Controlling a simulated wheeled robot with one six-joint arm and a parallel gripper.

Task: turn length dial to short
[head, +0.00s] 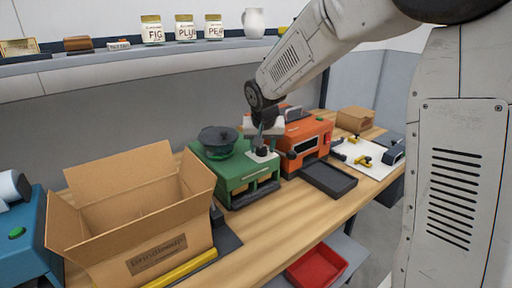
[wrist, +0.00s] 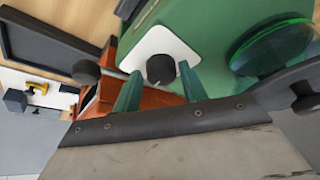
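The green machine (head: 228,175) stands on the bench and has a white plate (head: 262,155) on its top right. In the wrist view a dark round dial (wrist: 160,69) sits on this white plate (wrist: 137,49). My gripper (wrist: 160,71) is open, with its two green fingers apart and their tips at either side of the dial. I cannot tell whether they touch it. In the head view my gripper (head: 262,146) is over the plate and hides most of the dial. No dial markings are readable.
A dark round hopper (head: 217,138) stands beside the dial on the same machine. An orange machine (head: 306,138) with a black tray (head: 328,180) is close on the right. An open cardboard box (head: 140,225) is at the left. A shelf with jars (head: 185,29) runs behind.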

